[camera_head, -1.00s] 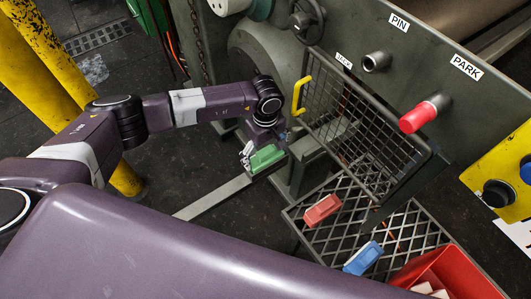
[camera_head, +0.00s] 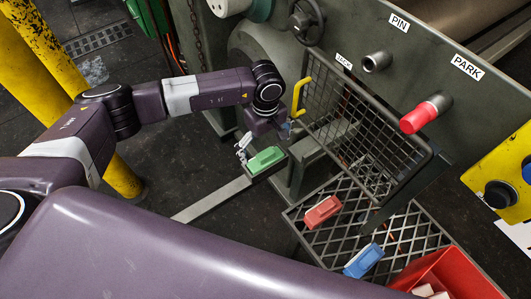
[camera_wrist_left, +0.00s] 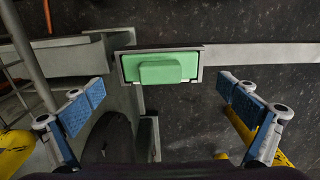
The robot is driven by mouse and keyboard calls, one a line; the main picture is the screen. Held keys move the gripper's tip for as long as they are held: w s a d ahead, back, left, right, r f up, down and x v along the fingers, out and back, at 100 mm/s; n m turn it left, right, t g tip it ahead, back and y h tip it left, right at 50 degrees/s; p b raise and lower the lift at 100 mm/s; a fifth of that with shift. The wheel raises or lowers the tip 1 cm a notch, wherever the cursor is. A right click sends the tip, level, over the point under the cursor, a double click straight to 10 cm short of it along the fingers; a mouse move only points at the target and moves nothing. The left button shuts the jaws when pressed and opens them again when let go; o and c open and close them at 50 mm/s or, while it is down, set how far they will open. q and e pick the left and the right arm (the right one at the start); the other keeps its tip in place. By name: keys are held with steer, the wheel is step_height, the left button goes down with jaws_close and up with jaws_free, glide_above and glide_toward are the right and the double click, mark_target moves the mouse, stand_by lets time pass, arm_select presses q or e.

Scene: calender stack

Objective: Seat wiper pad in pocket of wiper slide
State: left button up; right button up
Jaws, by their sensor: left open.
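The green wiper pad (camera_head: 267,159) lies in the grey tray-like pocket (camera_head: 285,171) at the end of the flat wiper slide bar (camera_head: 212,199). In the left wrist view the pad (camera_wrist_left: 168,68) has its raised grip block facing me, and the pocket's rim (camera_wrist_left: 198,66) frames it. I cannot tell whether it is fully down. My left gripper (camera_head: 266,139) is open and empty, just above and behind the pad in the head view. In the left wrist view its blue-padded fingers (camera_wrist_left: 162,97) are wide apart, clear of the pad. My right gripper is not in view.
A red pad (camera_head: 323,211) and a blue pad (camera_head: 363,260) lie on a lattice shelf (camera_head: 299,232). A mesh guard with a yellow handle (camera_head: 298,97) is close to my left wrist. A red-tipped PARK peg (camera_head: 420,118) sticks out of the machine.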

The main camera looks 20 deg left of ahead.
mark_target(265, 153)
arm_select(q)
steer(key=shift+r, duration=1.6)
step_height(265, 153, down, 7)
steer(key=shift+f+p, duration=0.15)
steer(key=shift+p, duration=0.25)
steer(key=shift+r, duration=0.2)
steer(key=shift+r+p, duration=0.15)
steer(key=shift+p, duration=0.15)
